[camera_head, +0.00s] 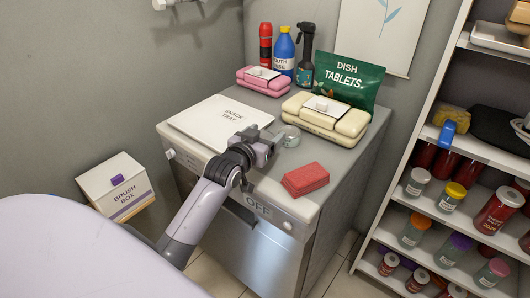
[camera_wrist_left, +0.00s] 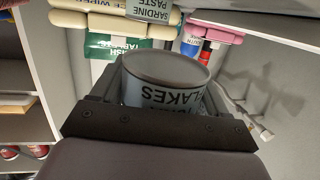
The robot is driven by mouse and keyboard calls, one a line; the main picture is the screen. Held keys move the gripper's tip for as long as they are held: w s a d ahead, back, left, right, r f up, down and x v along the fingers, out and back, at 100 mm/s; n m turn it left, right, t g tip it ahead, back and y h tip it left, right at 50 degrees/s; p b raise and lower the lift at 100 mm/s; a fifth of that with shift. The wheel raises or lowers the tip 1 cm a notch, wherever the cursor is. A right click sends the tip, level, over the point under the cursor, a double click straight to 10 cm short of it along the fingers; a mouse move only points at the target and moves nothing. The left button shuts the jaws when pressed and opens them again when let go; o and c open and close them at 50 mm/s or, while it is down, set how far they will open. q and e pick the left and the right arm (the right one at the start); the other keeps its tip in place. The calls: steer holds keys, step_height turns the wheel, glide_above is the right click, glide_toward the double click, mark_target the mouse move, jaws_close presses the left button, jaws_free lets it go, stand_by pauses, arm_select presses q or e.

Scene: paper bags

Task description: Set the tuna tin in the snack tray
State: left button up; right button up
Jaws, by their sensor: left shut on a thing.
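The tuna tin (camera_wrist_left: 160,82) is a grey round tin with a "flakes" label, upside down in the left wrist view. My left gripper (camera_head: 272,146) is shut on it, with a finger at each side. In the head view the tin (camera_head: 290,136) shows partly beyond the gripper, over the grey appliance top; whether it touches the top is unclear. The white snack tray (camera_head: 196,122) lies flat at the left of that top, left of and behind the gripper. It looks empty. My right gripper is not in view.
On the appliance top (camera_head: 258,190) are red cloths (camera_head: 306,179) at front right, a cream wipes pack (camera_head: 345,125), a pink pack (camera_head: 262,82), a green dish tablets bag (camera_head: 345,78) and several bottles behind. A brush box (camera_head: 116,187) stands left; shelves (camera_head: 450,160) stand right.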

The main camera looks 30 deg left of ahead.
arm_select(q)
steer(key=shift+f, duration=2.5)
steer(key=shift+f, duration=0.15)
steer(key=o, duration=1.1)
